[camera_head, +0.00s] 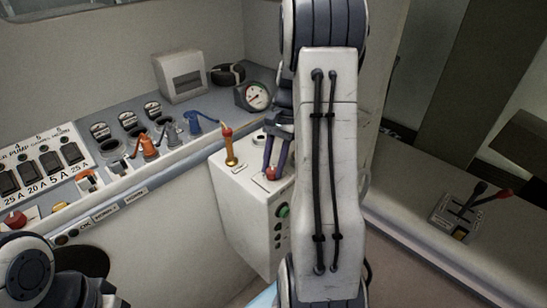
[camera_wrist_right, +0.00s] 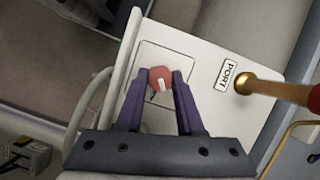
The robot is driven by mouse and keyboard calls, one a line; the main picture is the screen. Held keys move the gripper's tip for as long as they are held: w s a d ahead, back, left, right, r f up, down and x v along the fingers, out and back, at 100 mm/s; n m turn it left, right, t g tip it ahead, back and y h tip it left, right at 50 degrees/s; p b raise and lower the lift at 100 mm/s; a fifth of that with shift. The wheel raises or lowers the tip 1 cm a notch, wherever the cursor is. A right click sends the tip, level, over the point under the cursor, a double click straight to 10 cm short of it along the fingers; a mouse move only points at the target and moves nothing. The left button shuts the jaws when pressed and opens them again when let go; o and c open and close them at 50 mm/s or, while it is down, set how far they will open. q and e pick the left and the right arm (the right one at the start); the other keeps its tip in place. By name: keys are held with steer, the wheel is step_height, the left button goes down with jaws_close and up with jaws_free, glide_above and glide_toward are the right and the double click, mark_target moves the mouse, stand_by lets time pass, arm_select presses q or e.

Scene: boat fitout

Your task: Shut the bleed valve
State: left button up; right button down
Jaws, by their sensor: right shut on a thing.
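A small round red knob (camera_head: 271,174) with a white mark sits on the top of a white box (camera_head: 239,208). I cannot read a label that names it as the bleed valve. My right gripper (camera_head: 271,170) reaches down to it from above, with purple fingers. In the right wrist view the red knob (camera_wrist_right: 161,79) is between the fingertips of the gripper (camera_wrist_right: 160,82), which is shut on it. The knob stands on a square plate (camera_wrist_right: 174,58). Part of my left arm shows at the lower left; its gripper is out of view.
A brass lever with a red grip (camera_head: 229,150) stands close beside the knob, near a PORT label (camera_wrist_right: 227,76). A green button (camera_head: 284,211) is on the box's side. Switches, a gauge (camera_head: 256,95) and coloured levers line the left shelf. A throttle unit (camera_head: 461,211) is at right.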

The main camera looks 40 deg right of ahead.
steer(key=n+g+p, duration=0.1)
steer(key=n, duration=0.1)
steer(key=n+h+p, duration=0.1)
steer(key=n+p, duration=0.1)
steer(key=n, duration=0.1)
steer(key=shift+w+a+r+n+g, duration=0.1)
steer(key=shift+w+r+n+g, duration=0.05)
steer(key=shift+n+g, duration=0.2)
steer(key=n+h, duration=0.1)
steer(key=n, duration=0.1)
steer(key=n+g+h+p, duration=0.1)
steer(key=n, duration=0.1)
steer(key=shift+w+a+n, duration=0.1)
steer(key=shift+n, duration=0.25)
steer(key=c, duration=0.5)
jaws_free()
steer(key=shift+b+v, duration=1)
steer(key=shift+v, duration=4.15)
steer(key=shift+w, duration=0.1)
